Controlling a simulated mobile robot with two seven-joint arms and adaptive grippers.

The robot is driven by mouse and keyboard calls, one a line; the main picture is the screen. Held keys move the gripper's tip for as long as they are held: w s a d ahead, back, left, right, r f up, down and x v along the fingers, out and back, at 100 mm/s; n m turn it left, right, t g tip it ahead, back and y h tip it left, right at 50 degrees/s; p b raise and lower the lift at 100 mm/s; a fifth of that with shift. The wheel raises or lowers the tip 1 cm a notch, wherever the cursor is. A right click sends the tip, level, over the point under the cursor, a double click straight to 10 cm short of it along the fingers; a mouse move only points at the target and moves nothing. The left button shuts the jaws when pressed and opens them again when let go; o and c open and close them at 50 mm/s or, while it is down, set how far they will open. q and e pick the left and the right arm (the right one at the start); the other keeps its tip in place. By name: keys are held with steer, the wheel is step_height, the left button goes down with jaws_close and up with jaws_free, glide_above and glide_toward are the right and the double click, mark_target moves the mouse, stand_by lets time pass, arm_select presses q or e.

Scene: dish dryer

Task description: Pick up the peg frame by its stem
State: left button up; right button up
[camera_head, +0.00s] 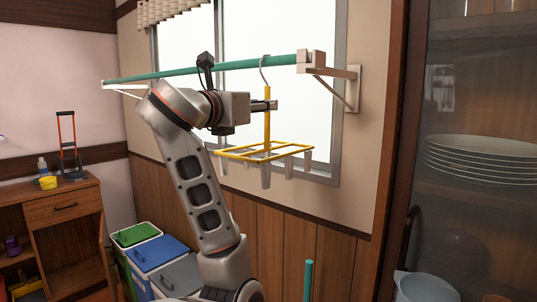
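The peg frame is a yellow rectangular frame (263,151) with pale pegs hanging below it. Its yellow stem (267,128) stands upright from the middle, topped by a grey hook that reaches up to the green bar. My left gripper (268,105) comes in from the left at the stem's upper half, its fingers level and reaching past the stem. The fingers overlap the stem in the picture; whether they are closed on it is too small to tell. My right gripper is not in view.
The green bar (240,64) runs across the window on white wall brackets (345,88). A glass-fronted cabinet with stacked plates (480,158) stands at the right. Lidded bins (160,252) and a wooden desk (62,206) are at lower left.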

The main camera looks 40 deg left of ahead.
arm_select(q)
steer(key=w, duration=0.2)
steer(key=w+a+b, duration=0.1)
steer(key=w, duration=0.1)
steer(key=shift+w, duration=0.25)
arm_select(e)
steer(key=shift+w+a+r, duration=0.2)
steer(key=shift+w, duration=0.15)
arm_select(q)
steer(key=shift+f, duration=0.1)
jaws_close()
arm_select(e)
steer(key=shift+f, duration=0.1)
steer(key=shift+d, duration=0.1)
